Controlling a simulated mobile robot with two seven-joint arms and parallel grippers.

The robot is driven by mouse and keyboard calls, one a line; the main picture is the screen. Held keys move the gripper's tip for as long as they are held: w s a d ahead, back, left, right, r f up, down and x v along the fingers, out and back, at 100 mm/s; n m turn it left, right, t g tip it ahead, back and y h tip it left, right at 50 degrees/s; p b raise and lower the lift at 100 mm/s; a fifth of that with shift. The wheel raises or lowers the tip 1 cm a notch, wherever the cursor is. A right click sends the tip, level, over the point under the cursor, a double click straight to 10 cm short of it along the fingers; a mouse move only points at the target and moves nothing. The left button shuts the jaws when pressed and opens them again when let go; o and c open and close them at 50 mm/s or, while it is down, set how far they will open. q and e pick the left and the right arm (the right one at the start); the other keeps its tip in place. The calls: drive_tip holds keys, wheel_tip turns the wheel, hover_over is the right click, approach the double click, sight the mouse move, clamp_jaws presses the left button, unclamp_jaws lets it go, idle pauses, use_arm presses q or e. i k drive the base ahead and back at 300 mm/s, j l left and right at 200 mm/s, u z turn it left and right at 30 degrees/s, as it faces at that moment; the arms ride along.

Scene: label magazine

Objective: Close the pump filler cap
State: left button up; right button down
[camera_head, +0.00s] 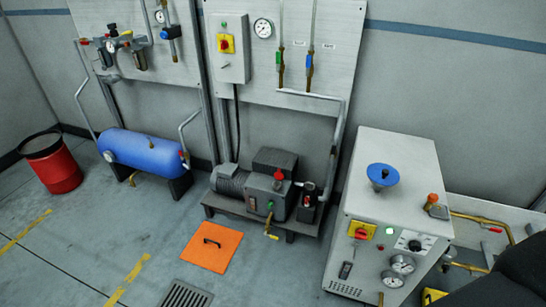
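The pump (258,190) is a dark grey motor and block unit on a low stand at the foot of the middle wall panel. A small red cap (279,175) stands up on top of its block, and I take it to be the filler cap. It is too small to tell whether it is open or seated. A little dark part with a red bit (308,192) sits just right of the block. A yellow-handled tap (270,230) hangs at the pump's front. Neither of my grippers shows in the head view.
A white cabinet (388,205) with a blue funnel-like piece (382,176) on top stands right of the pump. A blue tank (143,153) and red bin (52,165) stand left. An orange floor plate (211,247) and drain grate (185,296) lie in front; other floor there is clear.

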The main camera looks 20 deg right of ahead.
sight(278, 175)
drive_tip(key=i+j, duration=0.1)
drive_tip(key=i, duration=0.35)
drive_tip(key=i+j+z, duration=0.1)
drive_tip(key=i, duration=0.35)
drive_tip(key=i+j, duration=0.1)
drive_tip(key=i, duration=0.3)
drive_tip(key=i+l, duration=0.2)
drive_tip(key=i, duration=0.15)
drive_tip(key=i+l+z, duration=0.1)
drive_tip(key=i, duration=0.25)
drive_tip(key=i+l, duration=0.25)
drive_tip(key=i, duration=0.15)
